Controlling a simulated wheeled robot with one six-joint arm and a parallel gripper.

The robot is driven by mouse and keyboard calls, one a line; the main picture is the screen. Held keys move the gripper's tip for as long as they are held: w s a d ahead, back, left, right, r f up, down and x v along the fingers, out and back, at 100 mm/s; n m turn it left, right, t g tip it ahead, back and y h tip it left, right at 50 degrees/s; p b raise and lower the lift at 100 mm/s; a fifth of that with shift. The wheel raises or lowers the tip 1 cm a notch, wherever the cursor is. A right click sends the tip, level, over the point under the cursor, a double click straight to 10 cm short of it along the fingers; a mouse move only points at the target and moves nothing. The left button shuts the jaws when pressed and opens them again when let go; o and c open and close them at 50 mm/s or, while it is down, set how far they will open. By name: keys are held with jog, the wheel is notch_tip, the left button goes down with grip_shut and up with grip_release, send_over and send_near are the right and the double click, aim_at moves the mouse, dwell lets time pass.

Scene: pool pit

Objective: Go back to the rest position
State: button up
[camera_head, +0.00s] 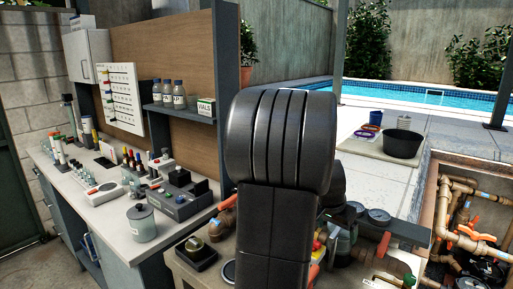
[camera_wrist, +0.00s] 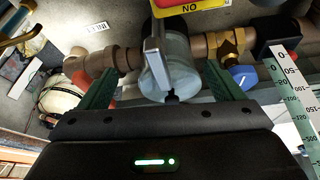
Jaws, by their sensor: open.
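My gripper (camera_wrist: 160,72) shows in the wrist view as two green fingers, spread apart. A translucent blue-grey valve or filter housing (camera_wrist: 172,80) with a grey lever lies between the fingers in the picture. I cannot tell whether they touch it. In the head view my black arm fills the middle and hides my gripper and part of the pipework behind it.
Brown pipes (camera_wrist: 122,60) flank the housing, with a graduated white strip (camera_wrist: 298,105) to the right. A workbench (camera_head: 110,215) with bottles, instruments and a grey canister (camera_head: 142,222) stands left. At right are a black bucket (camera_head: 402,145), a pipe-filled pit (camera_head: 470,235) and a pool (camera_head: 420,96).

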jog(key=shift+n+p, duration=0.5)
jog(key=shift+n, duration=0.1)
